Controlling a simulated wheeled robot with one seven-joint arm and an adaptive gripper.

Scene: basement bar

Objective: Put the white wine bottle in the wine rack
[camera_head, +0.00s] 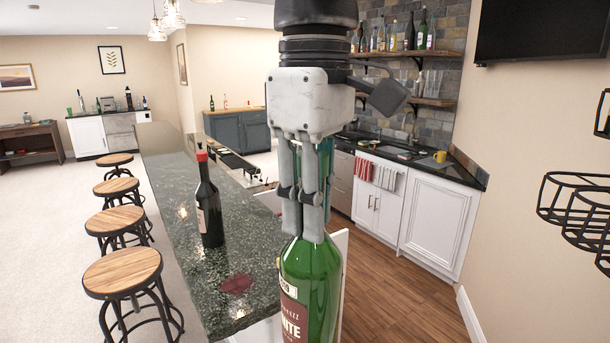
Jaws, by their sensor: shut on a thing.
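My gripper (310,215) hangs in the middle of the head view, pointing down.
A dark bottle with a red top (208,205) stands on the dark stone bar counter (190,270), left of my gripper, near a dark red stain (237,284). Several stools (122,273) line the counter's left side. Wooden floor (400,300) is clear between my gripper and the rack wall.

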